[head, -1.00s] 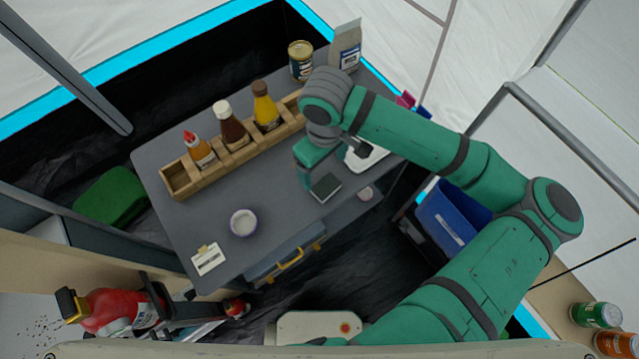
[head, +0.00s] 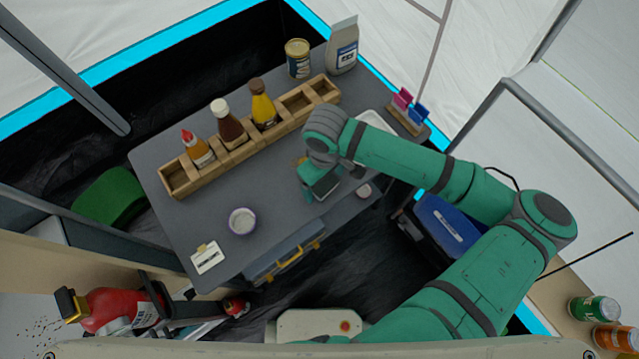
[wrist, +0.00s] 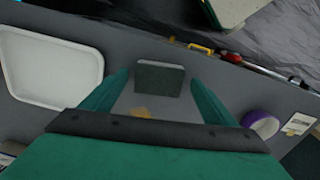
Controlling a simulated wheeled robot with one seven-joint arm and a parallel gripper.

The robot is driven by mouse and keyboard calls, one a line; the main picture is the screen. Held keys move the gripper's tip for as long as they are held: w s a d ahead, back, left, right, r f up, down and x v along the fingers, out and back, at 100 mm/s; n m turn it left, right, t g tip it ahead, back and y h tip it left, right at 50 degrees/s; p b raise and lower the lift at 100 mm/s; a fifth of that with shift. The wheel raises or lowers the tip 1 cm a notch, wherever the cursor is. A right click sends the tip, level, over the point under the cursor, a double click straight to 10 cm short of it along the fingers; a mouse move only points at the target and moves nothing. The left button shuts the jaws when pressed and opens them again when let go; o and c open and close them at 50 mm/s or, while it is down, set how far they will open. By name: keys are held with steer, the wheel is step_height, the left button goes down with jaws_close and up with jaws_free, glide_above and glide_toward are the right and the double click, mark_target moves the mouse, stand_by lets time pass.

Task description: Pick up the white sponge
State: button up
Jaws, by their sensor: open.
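The sponge (wrist: 160,78) lies on the grey table; in the wrist view it shows a dark grey-green face and a thin pale edge. My gripper (wrist: 161,80) is open, with a green finger on either side of the sponge in that view. Whether the fingers are down at its height, I cannot tell. In the head view my gripper (head: 322,186) hangs over the table near its front edge and hides most of the sponge. Nothing is held.
A white tray (wrist: 50,70) lies left in the wrist view. A purple-rimmed bowl (head: 242,222) and a card (head: 208,258) stand left in the head view. A wooden rack (head: 240,145) with bottles runs behind. A small orange-brown item (wrist: 140,112) lies near the gripper.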

steer(key=shift+c, duration=0.2)
steer(key=c, duration=1.1)
steer(key=shift+o, duration=0.2)
steer(key=shift+r, duration=0.15)
